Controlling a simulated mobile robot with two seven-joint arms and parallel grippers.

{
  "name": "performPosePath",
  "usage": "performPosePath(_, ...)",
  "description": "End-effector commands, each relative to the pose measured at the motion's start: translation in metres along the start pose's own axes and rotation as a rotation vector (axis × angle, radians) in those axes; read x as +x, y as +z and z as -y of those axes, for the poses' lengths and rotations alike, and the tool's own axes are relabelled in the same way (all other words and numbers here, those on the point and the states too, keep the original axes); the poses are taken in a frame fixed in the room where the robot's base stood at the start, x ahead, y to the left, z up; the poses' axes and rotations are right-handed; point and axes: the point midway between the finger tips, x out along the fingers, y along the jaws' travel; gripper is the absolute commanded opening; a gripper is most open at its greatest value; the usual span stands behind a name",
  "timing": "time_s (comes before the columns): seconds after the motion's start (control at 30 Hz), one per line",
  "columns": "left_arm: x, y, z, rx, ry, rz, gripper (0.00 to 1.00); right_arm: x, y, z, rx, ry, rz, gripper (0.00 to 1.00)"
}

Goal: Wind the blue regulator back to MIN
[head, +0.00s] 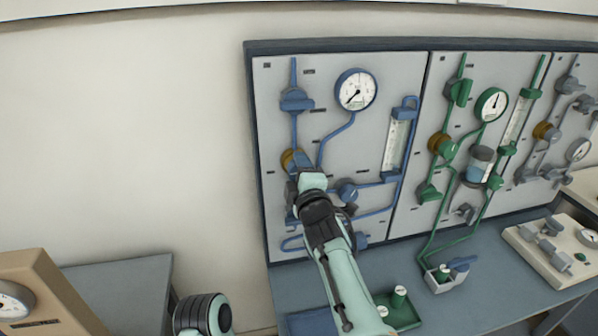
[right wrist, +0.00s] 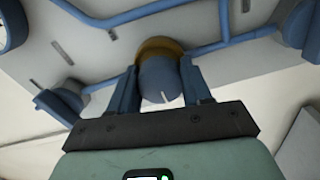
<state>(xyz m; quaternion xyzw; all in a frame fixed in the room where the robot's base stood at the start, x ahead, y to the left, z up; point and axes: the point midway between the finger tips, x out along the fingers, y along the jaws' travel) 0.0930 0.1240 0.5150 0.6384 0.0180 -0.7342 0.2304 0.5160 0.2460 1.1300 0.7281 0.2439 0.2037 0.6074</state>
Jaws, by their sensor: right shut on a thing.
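The blue regulator is a blue knob on a brass collar on the left panel. In the right wrist view the blue regulator knob (right wrist: 160,80) sits between the two fingers of my right gripper (right wrist: 161,88), which is shut on it. In the head view my right gripper (head: 300,172) covers most of the knob, and only the brass collar (head: 288,160) shows at its left. The blue gauge (head: 355,90) above has its needle toward the lower left. No MIN marking can be read. My left gripper is not clearly in view; a rounded part of my own body shows at the bottom.
Other blue valves, one at the upper left (head: 296,100) and one right of my gripper (head: 347,191), stand close on the panel. A blue flow tube (head: 394,145) is to the right. Green panel fittings (head: 448,147) stand farther right. A green tray (head: 402,315) lies on the bench below my arm.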

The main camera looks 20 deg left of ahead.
Motion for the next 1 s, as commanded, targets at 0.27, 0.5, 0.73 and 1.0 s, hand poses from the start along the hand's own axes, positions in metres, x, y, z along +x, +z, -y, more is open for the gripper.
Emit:
performPosePath(0.27, 0.0, 0.0, 0.0, 0.0, 0.0, 0.0, 0.98, 0.0, 0.002, 0.0, 0.0, 0.0, 0.003, 0.71)
performPosePath(0.5, 0.0, 0.0, 0.0, 0.0, 0.0, 0.001, 0.98, 0.0, 0.001, 0.0, 0.001, 0.0, 0.001, 0.74)
performPosePath(0.73, 0.006, -0.003, 0.001, 0.0, 0.001, -0.006, 0.98, -0.011, 0.0, 0.0, 0.0, 0.001, 0.0, 0.74)
performPosePath(1.0, 0.026, -0.015, 0.004, 0.003, 0.008, -0.038, 0.98, -0.061, -0.001, 0.003, 0.004, 0.0, -0.003, 0.74)
